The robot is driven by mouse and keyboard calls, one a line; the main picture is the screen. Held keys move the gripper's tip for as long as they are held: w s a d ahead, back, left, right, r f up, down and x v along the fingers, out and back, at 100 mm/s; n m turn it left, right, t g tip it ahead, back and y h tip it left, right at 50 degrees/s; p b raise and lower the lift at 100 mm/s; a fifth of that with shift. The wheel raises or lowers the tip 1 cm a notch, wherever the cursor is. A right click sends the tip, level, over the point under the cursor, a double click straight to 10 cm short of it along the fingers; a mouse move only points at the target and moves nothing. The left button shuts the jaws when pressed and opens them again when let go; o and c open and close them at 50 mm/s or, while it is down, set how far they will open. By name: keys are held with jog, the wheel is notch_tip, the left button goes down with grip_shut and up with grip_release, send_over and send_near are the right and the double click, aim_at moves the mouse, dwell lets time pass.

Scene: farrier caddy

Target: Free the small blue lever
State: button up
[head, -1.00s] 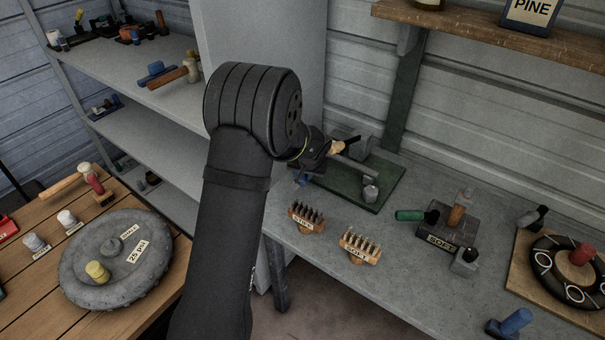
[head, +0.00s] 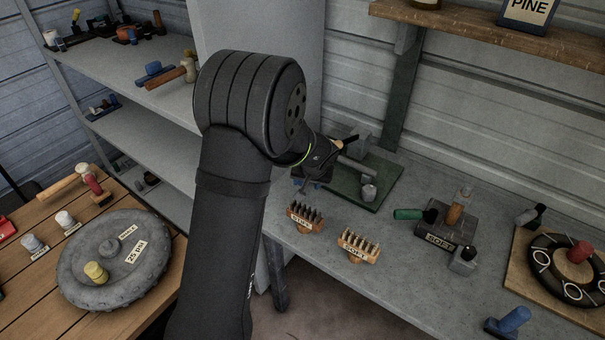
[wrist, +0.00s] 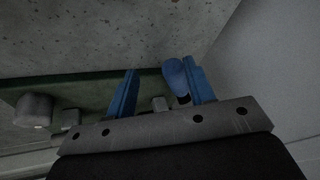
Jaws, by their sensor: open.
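The small blue lever, a rounded blue piece (wrist: 174,74) with a dark lower end, shows in the wrist view between my fingers, close beside the right one. Whether it touches that finger I cannot tell. My gripper (wrist: 160,82) is open, with its two blue fingers apart. In the head view my gripper (head: 312,184) is low over the left end of the green board (head: 385,187), and my arm and gripper hide the lever there. The green board also shows in the wrist view (wrist: 90,88).
Two wooden blocks with bristles or pegs, left (head: 306,220) and right (head: 358,248), stand in front on the grey bench. A tall grey panel (head: 320,60) rises behind my arm. Bare bench lies between the board and the right-hand tools.

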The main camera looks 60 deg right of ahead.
jog(key=s+a, duration=0.1)
jog(key=s, duration=0.1)
jog(key=s+a, duration=0.3)
jog(key=s, duration=0.1)
jog(key=shift+a, duration=0.2)
jog(key=shift+c, duration=0.2)
